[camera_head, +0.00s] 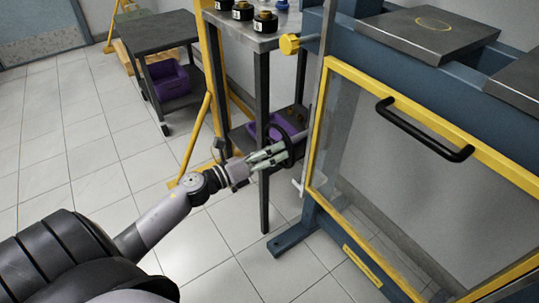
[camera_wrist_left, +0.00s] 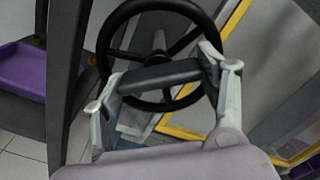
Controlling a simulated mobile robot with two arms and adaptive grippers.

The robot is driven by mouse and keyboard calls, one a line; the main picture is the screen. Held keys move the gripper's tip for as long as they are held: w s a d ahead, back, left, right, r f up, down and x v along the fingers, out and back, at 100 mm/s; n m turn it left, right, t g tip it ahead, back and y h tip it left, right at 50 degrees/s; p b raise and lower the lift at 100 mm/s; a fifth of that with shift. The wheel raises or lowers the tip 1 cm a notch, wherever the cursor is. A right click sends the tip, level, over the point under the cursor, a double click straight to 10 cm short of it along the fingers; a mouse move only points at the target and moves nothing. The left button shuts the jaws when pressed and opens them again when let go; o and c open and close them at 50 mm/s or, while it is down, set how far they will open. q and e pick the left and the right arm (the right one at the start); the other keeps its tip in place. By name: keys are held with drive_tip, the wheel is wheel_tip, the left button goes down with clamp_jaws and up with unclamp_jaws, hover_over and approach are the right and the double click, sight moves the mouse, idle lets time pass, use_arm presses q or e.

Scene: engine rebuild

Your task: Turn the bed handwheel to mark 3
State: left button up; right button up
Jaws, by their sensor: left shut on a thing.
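The bed handwheel (camera_head: 289,142) is a dark ring at the side of the blue press frame, low beside the yellow-framed guard. In the left wrist view the black handwheel (camera_wrist_left: 104,48) shows its rim, spokes and a grey hub. My left gripper (camera_head: 272,156) is at the wheel, shut on it. In the left wrist view my left gripper (camera_wrist_left: 158,82) has one finger on each side of a dark bar in front of the wheel's lower part. The fingers hide part of the rim. No mark numbers are legible. My right gripper is out of view.
The guard door (camera_head: 430,130) with a black handle stands close to the right of the wheel. A metal table (camera_head: 225,25) with dark, gold-topped parts stands behind, with a purple bin (camera_head: 278,128) below. Another cart (camera_head: 160,38) is further left. The tiled floor at left is clear.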

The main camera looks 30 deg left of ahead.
use_arm(q)
drive_tip(key=shift+w+r+m, duration=0.1)
drive_tip(key=shift+r+m, duration=0.1)
drive_tip(key=shift+m, duration=0.5)
drive_tip(key=shift+m+b, duration=0.3)
drive_tip(key=shift+b, duration=0.05)
drive_tip(key=o, duration=1.1)
drive_tip(key=shift+w+d+f, duration=0.1)
drive_tip(key=shift+w+d, duration=0.15)
drive_tip(key=shift+o, duration=0.2)
drive_tip(key=shift+s+a+f, duration=0.1)
drive_tip(key=shift+a+f, duration=0.05)
drive_tip(key=shift+s, duration=0.1)
